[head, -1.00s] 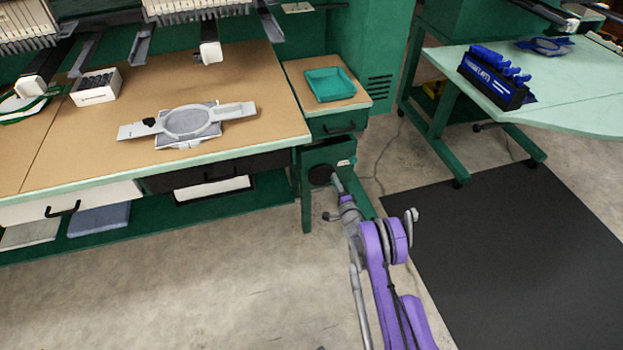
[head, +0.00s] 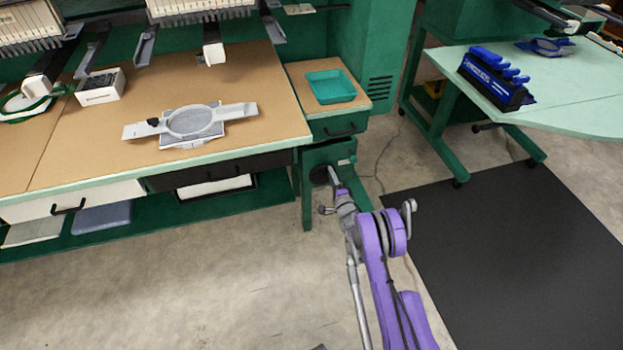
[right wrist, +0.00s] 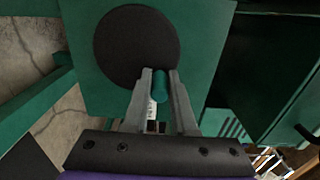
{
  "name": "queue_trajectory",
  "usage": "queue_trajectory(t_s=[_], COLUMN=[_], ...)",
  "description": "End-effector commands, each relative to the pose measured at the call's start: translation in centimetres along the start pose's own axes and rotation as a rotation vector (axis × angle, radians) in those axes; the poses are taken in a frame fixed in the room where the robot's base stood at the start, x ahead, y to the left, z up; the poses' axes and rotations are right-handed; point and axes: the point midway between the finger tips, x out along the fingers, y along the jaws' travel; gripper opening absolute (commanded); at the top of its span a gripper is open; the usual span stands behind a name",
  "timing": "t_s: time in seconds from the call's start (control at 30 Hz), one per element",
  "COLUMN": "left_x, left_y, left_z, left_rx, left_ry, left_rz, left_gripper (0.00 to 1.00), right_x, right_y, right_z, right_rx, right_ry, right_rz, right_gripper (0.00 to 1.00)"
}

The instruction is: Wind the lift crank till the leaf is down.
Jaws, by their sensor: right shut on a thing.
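The lift crank is a round black disc (right wrist: 125,48) with a green handle (right wrist: 157,80) near its rim, on a green housing below the small side top. In the head view the disc (head: 318,174) is small and partly covered by my right gripper (head: 333,175). In the right wrist view my right gripper (right wrist: 160,78) has its two grey fingers shut on the green handle, at the lower right of the disc. A brown work top (head: 250,85) and a smaller brown side top (head: 370,95) stand above it; I cannot tell which surface is the leaf. My left gripper is out of view.
A teal tray (head: 331,87) sits on the side top. A hoop frame (head: 190,122) and a white box (head: 98,88) lie on the work top. A mint table (head: 570,105) holds a blue tool rack (head: 493,78). A black mat (head: 510,240) covers floor at right.

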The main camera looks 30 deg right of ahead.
Motion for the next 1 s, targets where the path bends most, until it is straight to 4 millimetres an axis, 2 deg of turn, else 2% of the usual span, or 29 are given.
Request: queue_trajectory(t_s=[0.37, 0.67, 0.9, 0.97, 1.0], left_x=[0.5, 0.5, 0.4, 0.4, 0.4], left_y=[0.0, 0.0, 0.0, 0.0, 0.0], left_z=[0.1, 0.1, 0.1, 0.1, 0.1], left_rx=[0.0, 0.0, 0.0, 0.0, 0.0], left_ry=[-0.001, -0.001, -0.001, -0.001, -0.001], left_rz=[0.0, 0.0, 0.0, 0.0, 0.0], left_gripper=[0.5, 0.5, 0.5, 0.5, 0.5], right_x=[0.0, 0.0, 0.0, 0.0, 0.0], right_y=[-0.6, -0.6, -0.7, -0.7, -0.7], right_z=[3.7, 3.5, 3.3, 3.4, 3.4], right_rx=[0.002, 0.0, 0.0, 0.0, 0.0], right_ry=[-0.003, 0.005, 0.007, 0.006, 0.006], right_rz=[0.0, 0.003, 0.003, 0.002, 0.002], right_gripper=[0.0, 0.01, 0.44, 0.55, 0.55])
